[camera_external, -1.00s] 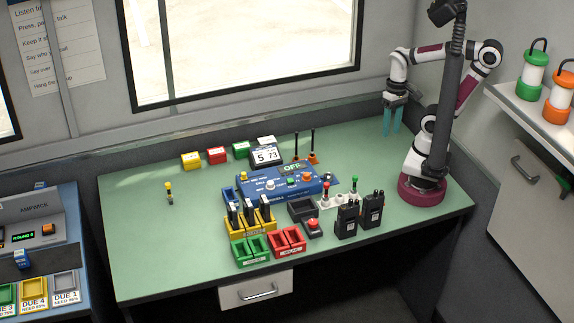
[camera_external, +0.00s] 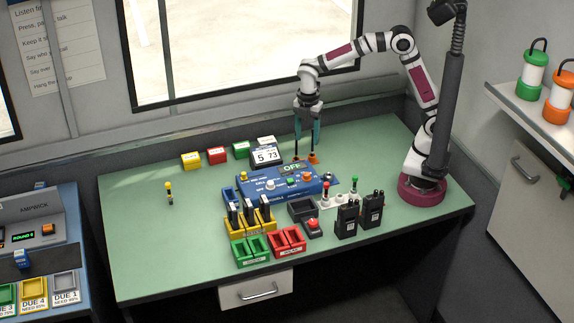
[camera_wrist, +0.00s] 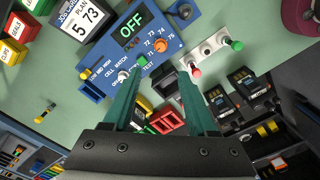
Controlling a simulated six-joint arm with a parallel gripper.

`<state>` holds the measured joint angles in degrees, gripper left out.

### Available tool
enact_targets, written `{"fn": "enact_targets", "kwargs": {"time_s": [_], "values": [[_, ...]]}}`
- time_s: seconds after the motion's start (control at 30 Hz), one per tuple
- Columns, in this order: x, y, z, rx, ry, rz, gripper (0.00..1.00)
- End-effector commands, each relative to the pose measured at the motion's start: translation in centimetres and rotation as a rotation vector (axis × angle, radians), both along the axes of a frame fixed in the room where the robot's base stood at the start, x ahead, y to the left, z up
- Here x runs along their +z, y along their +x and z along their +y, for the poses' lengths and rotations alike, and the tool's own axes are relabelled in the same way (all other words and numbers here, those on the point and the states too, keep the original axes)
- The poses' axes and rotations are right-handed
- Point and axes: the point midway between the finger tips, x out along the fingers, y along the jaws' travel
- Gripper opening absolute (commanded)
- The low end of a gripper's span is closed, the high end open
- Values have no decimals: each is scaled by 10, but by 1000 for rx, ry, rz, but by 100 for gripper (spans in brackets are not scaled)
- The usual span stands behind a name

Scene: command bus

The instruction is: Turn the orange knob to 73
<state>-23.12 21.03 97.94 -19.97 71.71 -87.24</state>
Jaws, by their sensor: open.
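The orange knob (camera_external: 306,177) sits on the right part of the blue cell-watch box (camera_external: 262,189). In the wrist view the knob (camera_wrist: 161,46) has the numbers 71 to 75 around it; its pointer is too small to read. The box's display (camera_wrist: 131,31) reads OFF. A white knob (camera_wrist: 123,75) and a green button (camera_wrist: 141,62) are on the same box. A plan card (camera_external: 266,156) behind the box shows 5 and 73. My gripper (camera_external: 307,145) is open and empty, fingers pointing down, above the back of the table and apart from the knob.
A white strip (camera_external: 338,198) with red and green sticks is right of the box. Black radios (camera_external: 372,210) stand front right. The table's left side is mostly clear.

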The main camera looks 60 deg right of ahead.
Motion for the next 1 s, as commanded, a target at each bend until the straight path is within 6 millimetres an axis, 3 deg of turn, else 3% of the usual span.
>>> {"fn": "enact_targets", "kwargs": {"time_s": [0.3, 0.5, 0.9, 1.0], "values": [[-93, -2, -2, -6, -2, 7, 58], [-131, -2, -2, -9, 0, 4, 58], [-142, -1, -2, -9, 0, 1, 58], [-142, -1, -1, -9, 0, 1, 44]]}}
